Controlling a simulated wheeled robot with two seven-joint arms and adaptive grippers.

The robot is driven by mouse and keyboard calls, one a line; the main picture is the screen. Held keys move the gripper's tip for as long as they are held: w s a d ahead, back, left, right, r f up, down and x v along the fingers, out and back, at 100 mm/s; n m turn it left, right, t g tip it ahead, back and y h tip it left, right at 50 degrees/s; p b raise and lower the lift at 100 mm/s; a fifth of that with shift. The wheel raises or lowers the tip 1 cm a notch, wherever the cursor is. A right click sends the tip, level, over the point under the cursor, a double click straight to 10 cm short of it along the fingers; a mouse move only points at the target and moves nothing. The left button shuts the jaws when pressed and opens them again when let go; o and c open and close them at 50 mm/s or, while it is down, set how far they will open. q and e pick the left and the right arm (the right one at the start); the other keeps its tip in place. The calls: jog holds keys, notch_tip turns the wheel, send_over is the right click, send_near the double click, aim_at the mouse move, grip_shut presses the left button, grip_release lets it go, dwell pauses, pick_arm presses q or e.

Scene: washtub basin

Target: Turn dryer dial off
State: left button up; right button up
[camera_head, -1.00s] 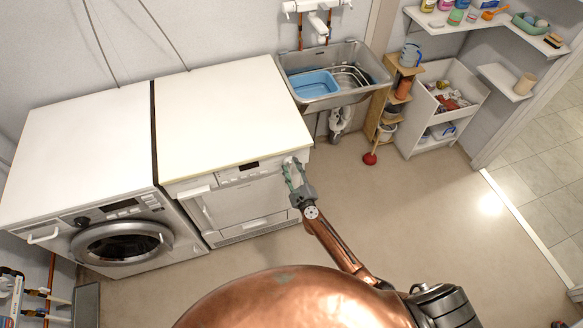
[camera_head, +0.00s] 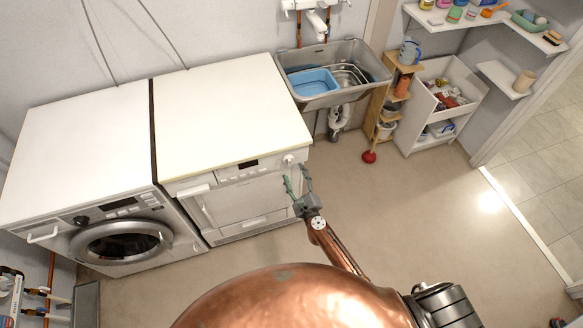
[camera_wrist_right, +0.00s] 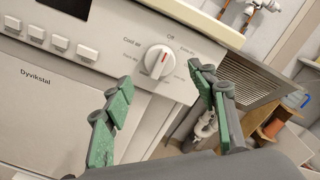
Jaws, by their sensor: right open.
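The dryer (camera_head: 245,200) is the right-hand white machine. Its round white dial (camera_head: 288,159) sits at the right end of the front panel. In the right wrist view the dial (camera_wrist_right: 159,60) shows a red mark on its face, with "Off" printed just above it and "Cool air" to its upper left. The mark points roughly up, toward the "Off" label. My right gripper (camera_head: 296,174) is in front of and just below the dial, open and empty. In the right wrist view its green fingers (camera_wrist_right: 160,75) are apart, below and either side of the dial, not touching it. My left gripper is out of view.
A washing machine (camera_head: 85,220) stands left of the dryer. A grey sink with a blue tub (camera_head: 312,82) is behind on the right, beside a wooden shelf (camera_head: 385,105) and a red plunger (camera_head: 369,156). The floor in front and to the right is clear.

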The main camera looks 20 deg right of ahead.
jog(key=s, duration=0.7)
jog(key=shift+d, duration=0.1)
jog(key=s+d+f+n+g, duration=0.25)
jog(key=s+f+n, duration=0.4)
jog(key=f, duration=0.45)
jog(key=s+d+f+n+g+y, duration=0.1)
jog(key=s+d+f+n+g, duration=0.3)
jog(key=s+f, duration=0.6)
jog(key=s+f+n+g, duration=0.2)
jog(key=s+f+n, duration=0.35)
jog(key=f, duration=0.75)
jog(key=s+d+f+n+g, duration=0.2)
jog(key=s+f+n+g, duration=0.1)
jog(key=s, duration=0.8)
jog(key=s+d+f+n+g+h, duration=0.1)
jog(key=s+f+n, duration=0.4)
jog(key=s, duration=0.6)
jog(key=s+d+f+n+g, duration=0.4)
jog(key=s+f+n, duration=0.1)
jog(key=s, duration=0.6)
jog(key=shift+f+g+h, duration=0.35)
jog(key=shift+f+h, duration=0.05)
jog(key=shift+f, duration=0.15)
